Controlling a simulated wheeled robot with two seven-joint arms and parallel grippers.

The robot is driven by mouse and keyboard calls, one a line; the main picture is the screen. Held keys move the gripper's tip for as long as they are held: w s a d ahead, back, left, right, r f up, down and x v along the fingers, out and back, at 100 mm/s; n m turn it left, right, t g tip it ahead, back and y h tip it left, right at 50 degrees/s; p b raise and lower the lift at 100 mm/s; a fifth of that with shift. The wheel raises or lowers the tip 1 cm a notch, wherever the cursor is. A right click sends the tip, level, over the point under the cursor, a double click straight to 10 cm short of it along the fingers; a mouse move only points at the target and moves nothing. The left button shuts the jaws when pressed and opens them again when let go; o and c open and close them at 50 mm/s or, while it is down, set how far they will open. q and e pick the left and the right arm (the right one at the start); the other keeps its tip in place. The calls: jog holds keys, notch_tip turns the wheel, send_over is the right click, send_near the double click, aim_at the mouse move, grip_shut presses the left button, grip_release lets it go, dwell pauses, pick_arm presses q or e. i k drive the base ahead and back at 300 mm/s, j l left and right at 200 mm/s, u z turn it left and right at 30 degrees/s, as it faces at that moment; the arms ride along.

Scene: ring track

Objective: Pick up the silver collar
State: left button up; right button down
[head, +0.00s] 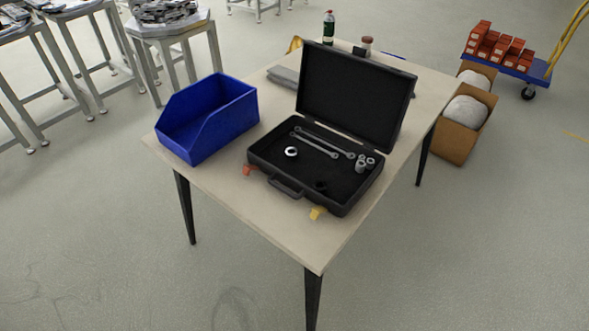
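The silver collar (291,151) is a small bright ring in the left part of the open black toolbox (318,170). It lies on the dark floor of the box, apart from the wrenches (322,143) and the small sockets (364,162). A small black ring-like piece (321,186) sits near the front of the box and is hard to make out. The toolbox stands on the table with its lid (354,95) raised at the back. Neither of my grippers shows in the head view.
A blue open bin (208,117) stands left of the toolbox on the pale table (250,205). A dark bottle (328,28) and a small jar (367,43) stand at the back. Cardboard boxes (460,139) are on the floor at the right. The floor in front is clear.

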aim_at(292, 150)
jog(key=l+u, duration=0.15)
jog(key=l, duration=0.2)
jog(key=k+l+u, duration=0.2)
jog(key=l, duration=0.15)
jog(key=l+u, duration=0.15)
jog(key=l, duration=0.2)
jog(key=i+l+u, duration=0.1)
jog(key=l+u, duration=0.15)
jog(key=l, duration=0.45)
jog(key=l+u, duration=0.3)
jog(key=l, duration=0.4)
jog(key=i+l+u, duration=0.1)
jog(key=l, duration=0.25)
jog(key=i+l+u, duration=0.15)
jog(key=l, duration=0.2)
jog(key=i+l+u, duration=0.1)
jog(key=l, duration=0.25)
jog(key=i+l+u, duration=0.15)
jog(key=l, duration=0.25)
jog(key=i+l+u, duration=0.1)
jog(key=l, duration=0.3)
jog(key=i+l+u, duration=0.1)
jog(key=i+l, duration=0.25)
jog(key=l, duration=0.15)
